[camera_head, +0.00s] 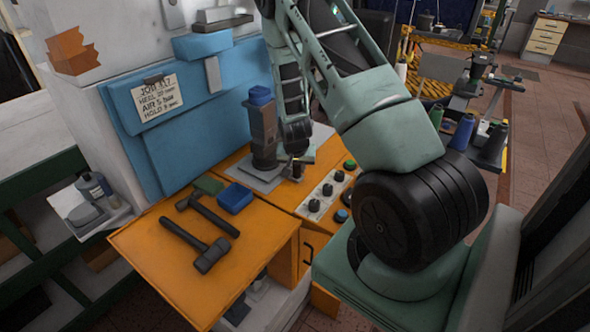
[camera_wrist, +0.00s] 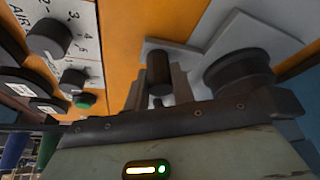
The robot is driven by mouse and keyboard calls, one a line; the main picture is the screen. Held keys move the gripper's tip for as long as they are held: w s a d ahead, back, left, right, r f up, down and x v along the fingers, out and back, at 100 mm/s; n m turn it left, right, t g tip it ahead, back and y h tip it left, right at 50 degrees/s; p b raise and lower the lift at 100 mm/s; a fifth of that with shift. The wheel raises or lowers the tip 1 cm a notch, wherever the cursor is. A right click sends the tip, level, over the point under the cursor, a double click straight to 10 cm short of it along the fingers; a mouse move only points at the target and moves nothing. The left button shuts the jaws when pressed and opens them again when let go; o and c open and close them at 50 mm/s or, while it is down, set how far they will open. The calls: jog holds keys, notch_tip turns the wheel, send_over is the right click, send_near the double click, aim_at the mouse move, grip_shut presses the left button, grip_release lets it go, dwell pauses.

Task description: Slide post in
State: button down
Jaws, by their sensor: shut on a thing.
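My gripper (camera_head: 297,165) is low over the orange bench, just right of an upright stand. In the wrist view my gripper (camera_wrist: 158,95) is shut on a dark brown cylindrical post (camera_wrist: 160,70), which shows between its two grey fingers. The stand (camera_head: 263,130) has a brownish column with a blue top and a round dark foot on a grey plate (camera_head: 245,173). In the wrist view a dark round part (camera_wrist: 238,68) stands right of the post, apart from it. The post's far end and any hole for it are hidden.
A control panel (camera_head: 325,195) with knobs and buttons lies right of the stand. A blue cabinet (camera_head: 190,110) with a sign rises behind.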

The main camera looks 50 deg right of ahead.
jog(key=d+b, duration=0.1)
jog(key=d, duration=0.4)
jog(key=d+b, duration=0.2)
jog(key=d, duration=0.3)
jog(key=w+d+b, duration=0.1)
jog(key=d, duration=0.5)
jog(key=shift+w+d+r+b, duration=0.1)
jog(key=shift+d+b, duration=0.2)
jog(key=shift+d, duration=0.45)
jog(key=c, duration=1.2)
grip_release()
jog(key=shift+d, duration=0.1)
jog(key=shift+a+r, duration=0.35)
jog(key=shift+r, duration=0.15)
jog(key=b+v, duration=0.3)
jog(key=v, duration=1.3)
jog(key=shift+a, duration=0.1)
